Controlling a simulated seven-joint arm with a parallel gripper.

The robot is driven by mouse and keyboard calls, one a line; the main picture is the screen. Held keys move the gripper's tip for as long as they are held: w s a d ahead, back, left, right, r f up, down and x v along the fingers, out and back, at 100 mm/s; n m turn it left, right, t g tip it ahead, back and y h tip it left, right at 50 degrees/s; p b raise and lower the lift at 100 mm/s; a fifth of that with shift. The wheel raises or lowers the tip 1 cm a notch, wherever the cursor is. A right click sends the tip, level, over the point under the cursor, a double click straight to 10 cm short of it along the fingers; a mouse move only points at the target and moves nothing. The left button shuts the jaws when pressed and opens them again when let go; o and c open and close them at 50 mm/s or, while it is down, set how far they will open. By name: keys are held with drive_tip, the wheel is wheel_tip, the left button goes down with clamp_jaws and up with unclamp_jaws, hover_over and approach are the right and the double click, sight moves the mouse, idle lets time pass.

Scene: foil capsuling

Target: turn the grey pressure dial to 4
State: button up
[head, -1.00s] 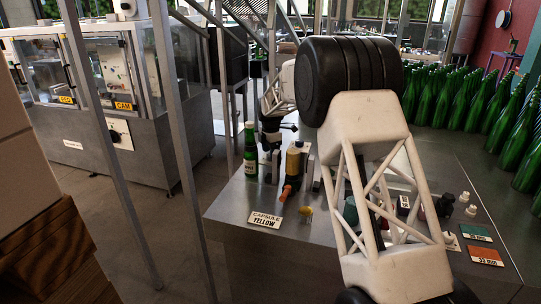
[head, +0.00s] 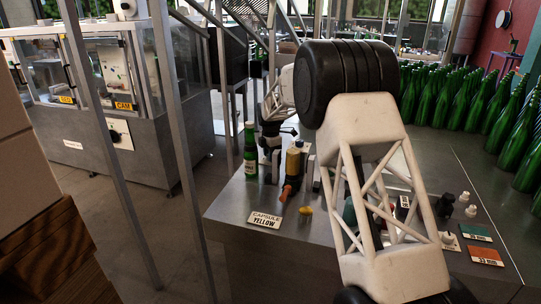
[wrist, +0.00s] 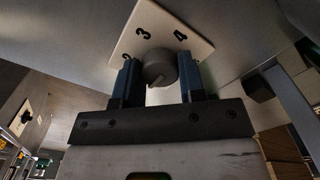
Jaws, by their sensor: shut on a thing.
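The grey pressure dial (wrist: 158,67) is a round knob on a pale plate (wrist: 190,42) in the wrist view. The plate shows a 3 and a 4; another mark at its left is mostly hidden by a finger. A notch on the dial's face points toward the lower left of the picture. My gripper (wrist: 160,80) has one blue finger on each side of the dial and is shut on it. In the head view the dial cannot be made out, and the gripper's fingers are not clear.
A "CAPSULE YELLOW" card (head: 264,219) and a small yellow piece (head: 306,210) lie in front. Many green bottles (head: 470,105) stand at the right.

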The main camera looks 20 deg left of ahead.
drive_tip(key=shift+m, duration=2.4)
drive_tip(key=o, duration=0.9)
drive_tip(key=shift+o, duration=0.2)
drive_tip(key=shift+r, duration=3.9)
